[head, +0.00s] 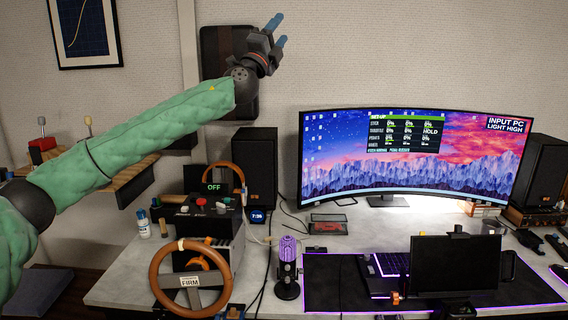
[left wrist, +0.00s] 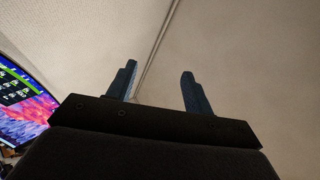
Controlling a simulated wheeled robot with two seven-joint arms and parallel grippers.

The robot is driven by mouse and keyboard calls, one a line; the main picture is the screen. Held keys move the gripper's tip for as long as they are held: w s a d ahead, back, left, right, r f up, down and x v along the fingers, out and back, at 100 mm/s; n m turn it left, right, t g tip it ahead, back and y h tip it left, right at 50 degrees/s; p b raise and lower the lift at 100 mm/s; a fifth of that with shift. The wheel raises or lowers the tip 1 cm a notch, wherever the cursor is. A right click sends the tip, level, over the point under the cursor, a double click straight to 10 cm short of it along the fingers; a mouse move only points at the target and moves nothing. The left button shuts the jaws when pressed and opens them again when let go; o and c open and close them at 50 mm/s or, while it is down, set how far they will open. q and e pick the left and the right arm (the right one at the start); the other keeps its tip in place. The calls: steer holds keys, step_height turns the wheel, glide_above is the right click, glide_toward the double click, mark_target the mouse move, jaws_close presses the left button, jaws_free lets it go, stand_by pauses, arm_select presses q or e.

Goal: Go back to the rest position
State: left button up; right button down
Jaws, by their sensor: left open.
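My left arm, in a green sleeve, reaches in from the left of the head view and up to the right. My left gripper (head: 279,31) is raised high in front of the wall, above and to the left of the curved monitor. Its two blue fingers are apart with nothing between them. In the left wrist view the gripper (left wrist: 158,88) shows the same open fingers against the pale wall and a corner seam. My right arm and gripper are not in the head view.
Below stand a wooden steering wheel (head: 190,278), a switch box marked OFF (head: 203,213), a black speaker (head: 256,168), a purple microphone (head: 288,262) and a small dark screen (head: 455,264). The curved monitor (head: 330,150) spans the desk's back. Space around the raised gripper is free of desk objects.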

arm_select(q)
steer(key=s+a+f+n+g+y, duration=0.4)
steer(key=s+f+n, duration=0.45)
steer(key=f, duration=0.95)
steer(key=s+a+f+n+g+y, duration=0.3)
steer(key=s+f+n+y, duration=0.5)
steer(key=f, duration=1)
steer(key=s+a+f+n+g+y, duration=0.3)
steer(key=s+f+n, duration=0.6)
steer(key=f, duration=0.9)
steer(key=s+a+f+g, duration=0.3)
steer(key=s+f, duration=0.6)
steer(key=f, duration=0.1)
steer(key=s+a+f+g, duration=0.2)
steer(key=s+f, duration=0.7)
steer(key=f, duration=0.1)
steer(key=s+f+g, duration=0.2)
steer(key=s+f, duration=0.4)
steer(key=s, duration=0.3)
steer(key=s+f+g+h, duration=0.1)
steer(key=s+f+g, duration=0.1)
steer(key=s+f, duration=0.4)
steer(key=s, duration=0.3)
steer(key=shift+d+f+n, duration=0.15)
steer(key=shift+f+n, duration=0.1)
steer(key=shift+n, duration=0.1)
